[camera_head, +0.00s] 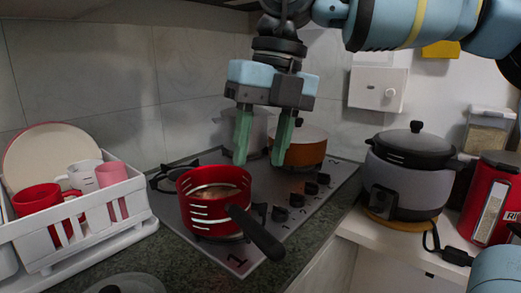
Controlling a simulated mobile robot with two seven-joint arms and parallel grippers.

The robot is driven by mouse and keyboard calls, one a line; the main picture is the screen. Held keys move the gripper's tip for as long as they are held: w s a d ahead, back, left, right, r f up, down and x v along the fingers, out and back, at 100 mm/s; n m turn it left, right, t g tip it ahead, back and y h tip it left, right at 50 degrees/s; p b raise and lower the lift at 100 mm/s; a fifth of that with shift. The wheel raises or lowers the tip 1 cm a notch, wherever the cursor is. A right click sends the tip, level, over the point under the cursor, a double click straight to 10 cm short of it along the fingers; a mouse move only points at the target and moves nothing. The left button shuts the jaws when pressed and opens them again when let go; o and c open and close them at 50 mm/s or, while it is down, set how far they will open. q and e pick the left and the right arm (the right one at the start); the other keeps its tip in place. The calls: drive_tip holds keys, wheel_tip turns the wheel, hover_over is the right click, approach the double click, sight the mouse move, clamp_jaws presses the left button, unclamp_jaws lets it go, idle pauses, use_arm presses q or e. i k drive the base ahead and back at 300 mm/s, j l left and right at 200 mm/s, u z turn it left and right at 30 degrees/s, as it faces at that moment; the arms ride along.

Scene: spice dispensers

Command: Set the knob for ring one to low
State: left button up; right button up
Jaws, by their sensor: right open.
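The steel stove top (232,254) has a row of dark knobs along its right edge. A printed 1 shows near the stove's front corner. Knob settings are too small to read. My right gripper (260,161) is open, with green fingers pointing down. It is above the stove's back part, apart from the knobs and up-left of them in the picture. My left gripper is not in view.
A red slotted pot (213,207) stands on the front burner, its black handle (257,233) reaching toward the front right near the knobs. An orange pot (302,153) stands behind. A white dish rack (95,232) is left; a rice cooker (404,180) is right.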

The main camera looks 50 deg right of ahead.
sight(279, 214)
drive_tip(key=z, duration=1.25)
